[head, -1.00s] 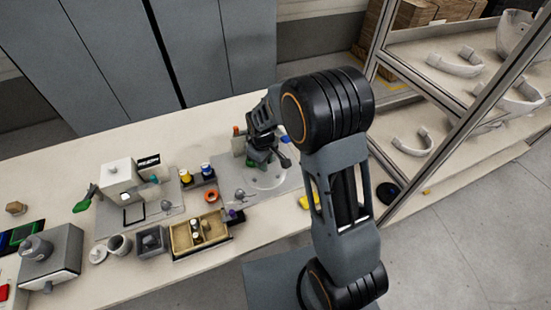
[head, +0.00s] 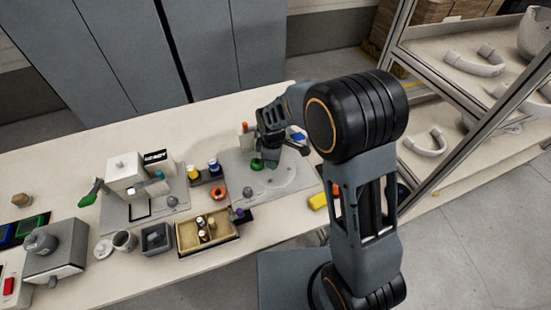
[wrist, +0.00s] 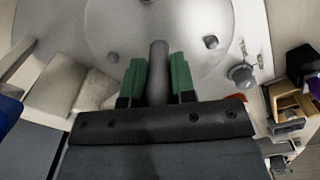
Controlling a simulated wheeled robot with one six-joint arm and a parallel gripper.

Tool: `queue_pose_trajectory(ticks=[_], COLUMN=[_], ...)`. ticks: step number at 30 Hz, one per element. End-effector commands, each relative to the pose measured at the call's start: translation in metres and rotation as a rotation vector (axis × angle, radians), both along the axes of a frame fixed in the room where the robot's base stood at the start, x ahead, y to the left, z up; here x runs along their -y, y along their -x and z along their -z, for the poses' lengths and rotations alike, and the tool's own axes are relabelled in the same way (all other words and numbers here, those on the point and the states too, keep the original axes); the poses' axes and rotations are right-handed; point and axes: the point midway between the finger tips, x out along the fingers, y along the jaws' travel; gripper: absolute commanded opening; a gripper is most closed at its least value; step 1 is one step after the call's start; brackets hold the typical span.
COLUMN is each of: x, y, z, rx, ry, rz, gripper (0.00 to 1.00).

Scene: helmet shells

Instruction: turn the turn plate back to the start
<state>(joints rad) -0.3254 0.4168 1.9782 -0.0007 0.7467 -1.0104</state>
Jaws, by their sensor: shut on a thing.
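The turn plate (wrist: 190,22) is a pale grey disc with small dark knobs, at the top of the wrist view. In the head view the turn plate (head: 285,181) lies on a grey base on the bench, partly hidden behind my gripper. My gripper (head: 260,163) is over the plate. In the wrist view my gripper (wrist: 158,78) has green finger pads on both sides of a grey upright peg (wrist: 158,50) at the plate's near side, and is shut on it.
A yellow block (head: 318,201) lies right of the plate. A wooden tray (head: 187,247) with small bottles stands to the left at the front, near an orange ring (head: 219,192). A white machine (head: 128,168) stands further left. A metal-framed shelf (head: 415,150) rises at the right.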

Motion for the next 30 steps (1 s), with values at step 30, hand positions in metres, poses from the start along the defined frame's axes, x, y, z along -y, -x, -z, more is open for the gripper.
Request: queue_pose_trajectory(ticks=[30], x=[-0.0007], y=[0.0008], z=[-0.0003], rx=[-0.001], ry=[-0.001], rz=[-0.379], gripper=[0.00])
